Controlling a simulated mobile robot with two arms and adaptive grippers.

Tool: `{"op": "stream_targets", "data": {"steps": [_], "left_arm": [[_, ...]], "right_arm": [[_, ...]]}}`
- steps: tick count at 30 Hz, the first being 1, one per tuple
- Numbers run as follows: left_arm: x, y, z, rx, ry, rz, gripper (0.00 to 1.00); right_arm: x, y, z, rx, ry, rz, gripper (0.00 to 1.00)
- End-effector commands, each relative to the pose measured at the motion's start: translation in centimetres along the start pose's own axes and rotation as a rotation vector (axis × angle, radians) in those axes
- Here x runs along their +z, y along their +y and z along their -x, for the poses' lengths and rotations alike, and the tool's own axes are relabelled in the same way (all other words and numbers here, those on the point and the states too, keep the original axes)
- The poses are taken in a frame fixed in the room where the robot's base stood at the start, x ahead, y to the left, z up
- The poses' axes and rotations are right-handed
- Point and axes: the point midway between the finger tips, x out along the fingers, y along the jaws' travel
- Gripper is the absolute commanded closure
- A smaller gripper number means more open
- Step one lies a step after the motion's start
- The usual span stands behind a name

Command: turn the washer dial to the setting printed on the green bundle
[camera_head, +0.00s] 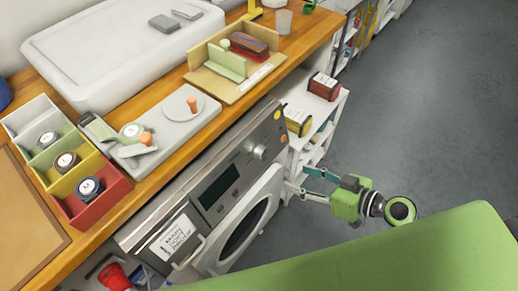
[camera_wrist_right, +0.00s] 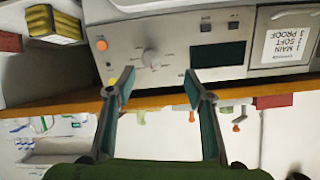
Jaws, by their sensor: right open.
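The washer (camera_head: 203,190) stands under the counter with a grey control panel. Its round dial (camera_head: 260,152) is near the panel's right end; it also shows in the right wrist view (camera_wrist_right: 151,58). A white card (camera_head: 175,237) on the panel reads 1 MAIN, 2 SOFT, 3 PROOF in the wrist view (camera_wrist_right: 287,44). My right gripper (camera_head: 303,180) is open and empty, right of the washer and apart from the dial. In the wrist view its fingers (camera_wrist_right: 157,80) are spread, with the dial beyond them. I cannot make out a green bundle with print. My left gripper is not in view.
A white shelf unit (camera_head: 333,113) to the right holds a dark red bundle (camera_head: 323,87) and a yellow bundle (camera_head: 297,120). A wooden tray (camera_head: 232,92) and coloured bins (camera_head: 105,203) stand on the counter. Grey floor at right is clear.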

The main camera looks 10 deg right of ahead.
Motion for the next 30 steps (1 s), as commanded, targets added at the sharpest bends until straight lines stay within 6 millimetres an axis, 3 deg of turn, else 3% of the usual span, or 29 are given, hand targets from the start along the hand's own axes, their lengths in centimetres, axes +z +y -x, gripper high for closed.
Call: {"op": "stream_targets", "data": {"steps": [3,8,24,30], "left_arm": [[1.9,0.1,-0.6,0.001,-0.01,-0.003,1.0],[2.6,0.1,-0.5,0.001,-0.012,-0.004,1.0],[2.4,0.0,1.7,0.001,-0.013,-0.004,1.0],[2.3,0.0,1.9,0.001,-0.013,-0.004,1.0]], "right_arm": [[-0.7,1.2,0.4,0.021,0.041,-0.003,0.51],[-1.2,1.7,-0.1,0.031,0.061,-0.004,0.51],[-1.9,1.8,-10.5,0.027,0.06,-0.006,0.51],[-1.8,1.9,-12.7,0.028,0.058,-0.005,0.51]]}}
